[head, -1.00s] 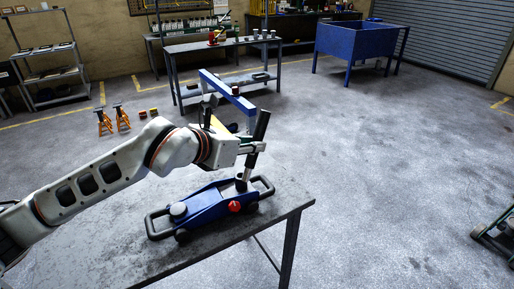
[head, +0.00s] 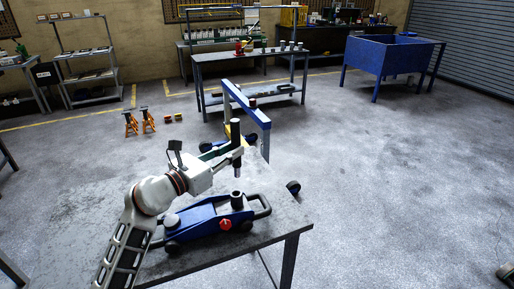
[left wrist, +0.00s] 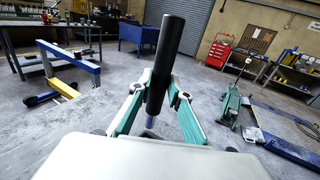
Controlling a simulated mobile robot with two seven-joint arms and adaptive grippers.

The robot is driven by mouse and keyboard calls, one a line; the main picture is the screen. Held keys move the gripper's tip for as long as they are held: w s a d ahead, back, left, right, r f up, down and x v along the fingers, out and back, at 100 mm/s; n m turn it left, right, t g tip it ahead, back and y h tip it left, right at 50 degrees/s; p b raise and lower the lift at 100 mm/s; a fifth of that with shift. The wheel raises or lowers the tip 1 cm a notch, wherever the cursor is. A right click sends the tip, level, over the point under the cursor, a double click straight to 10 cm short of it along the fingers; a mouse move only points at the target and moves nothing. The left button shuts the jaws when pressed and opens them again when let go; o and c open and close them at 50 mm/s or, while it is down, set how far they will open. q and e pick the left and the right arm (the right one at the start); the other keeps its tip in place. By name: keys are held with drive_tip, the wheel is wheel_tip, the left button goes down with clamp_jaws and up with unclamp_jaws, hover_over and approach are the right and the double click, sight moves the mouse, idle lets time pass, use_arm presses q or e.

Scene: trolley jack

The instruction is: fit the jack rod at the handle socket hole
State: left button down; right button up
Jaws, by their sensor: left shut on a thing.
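The blue trolley jack (head: 203,218) lies on the near workbench, with its short grey handle socket (head: 237,199) standing up near its right end. My left gripper (head: 234,156) is shut on the jack rod (head: 235,131), a black bar with a grey lower part. The rod is nearly upright. Its lower end hangs above the socket, with a visible gap. In the left wrist view the rod (left wrist: 166,63) passes between the teal fingers (left wrist: 160,92), leaning a little. The inside of the socket hole cannot be made out. My right gripper is not in view.
The workbench (head: 262,239) has bare top around the jack. A blue-beamed hoist (head: 246,106) stands on the floor just behind. Farther back are a grey table (head: 250,60), a blue tub (head: 378,58) and orange stands (head: 131,124). The floor at right is open.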

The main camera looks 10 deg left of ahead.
use_arm(q)
drive_tip(key=shift+a+f, duration=0.1)
drive_tip(key=shift+a, duration=0.35)
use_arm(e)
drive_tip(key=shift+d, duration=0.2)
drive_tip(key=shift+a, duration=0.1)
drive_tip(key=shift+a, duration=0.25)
use_arm(q)
drive_tip(key=shift+f, duration=0.2)
wheel_tip(320, 180, down, 6)
drive_tip(key=b, duration=0.3)
drive_tip(key=shift+r+b, duration=0.25)
drive_tip(key=shift+b, duration=0.1)
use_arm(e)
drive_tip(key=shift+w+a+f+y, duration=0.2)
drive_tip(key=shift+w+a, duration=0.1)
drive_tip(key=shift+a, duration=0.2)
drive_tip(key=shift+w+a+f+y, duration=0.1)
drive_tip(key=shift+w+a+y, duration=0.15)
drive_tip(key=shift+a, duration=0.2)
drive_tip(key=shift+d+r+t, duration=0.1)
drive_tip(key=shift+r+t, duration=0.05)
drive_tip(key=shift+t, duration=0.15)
use_arm(q)
drive_tip(key=shift+p, duration=0.95)
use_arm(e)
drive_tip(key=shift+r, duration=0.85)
